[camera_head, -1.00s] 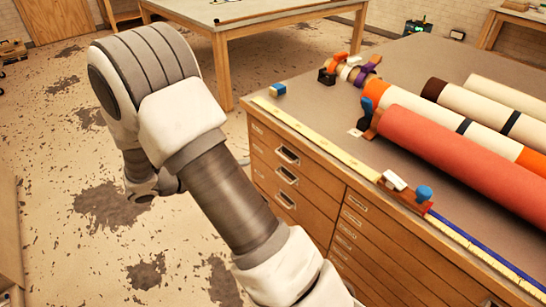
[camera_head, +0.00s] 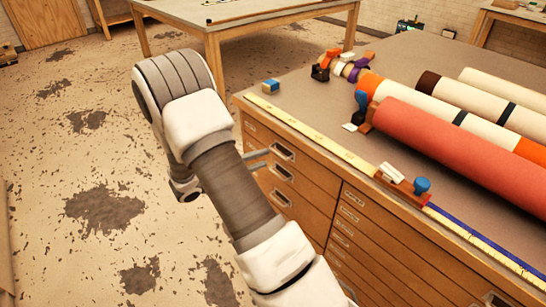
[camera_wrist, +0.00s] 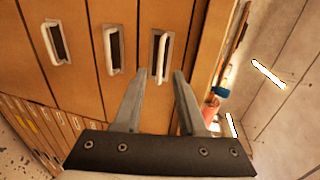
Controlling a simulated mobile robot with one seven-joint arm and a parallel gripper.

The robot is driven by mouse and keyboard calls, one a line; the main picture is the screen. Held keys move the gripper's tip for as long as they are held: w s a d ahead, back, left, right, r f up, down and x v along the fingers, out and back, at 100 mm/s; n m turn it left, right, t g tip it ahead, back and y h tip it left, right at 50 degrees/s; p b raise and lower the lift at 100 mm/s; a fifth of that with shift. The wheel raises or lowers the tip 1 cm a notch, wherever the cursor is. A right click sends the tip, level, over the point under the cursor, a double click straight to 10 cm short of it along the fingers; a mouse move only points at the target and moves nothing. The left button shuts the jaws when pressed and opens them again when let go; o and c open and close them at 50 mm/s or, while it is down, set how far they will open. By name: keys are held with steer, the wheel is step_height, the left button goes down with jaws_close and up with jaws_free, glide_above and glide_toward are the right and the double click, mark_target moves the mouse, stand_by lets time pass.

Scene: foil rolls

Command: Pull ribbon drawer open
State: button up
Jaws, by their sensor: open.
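The wooden cabinet has a left column of drawers with pale pull handles, all flush with the front. The top drawer's handle (camera_head: 283,151) also shows in the wrist view (camera_wrist: 162,55), just beyond my fingertips. The second handle (camera_head: 282,172) and third handle (camera_head: 281,197) are below it. Labels are too small to read, so I cannot tell which drawer is the ribbon one. My gripper (camera_wrist: 159,74) is open and empty, its fingers on either side of the top handle in the wrist view. Contact is not clear. In the head view, only grey fingers (camera_head: 257,157) show beside the front.
A measuring strip (camera_head: 310,131) runs along the cabinet's top edge. A red roll (camera_head: 450,140), pale rolls and ribbon spools (camera_head: 350,70) lie on top. A right column of shallow drawers (camera_head: 375,245) adjoins. Another table (camera_head: 250,30) stands behind. The floor left of the cabinet is clear.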

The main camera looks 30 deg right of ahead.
mark_target(276, 153)
steer(key=x, duration=0.5)
steer(key=shift+d+b, duration=0.2)
steer(key=shift+b, duration=0.1)
jaws_close()
stand_by(1.1)
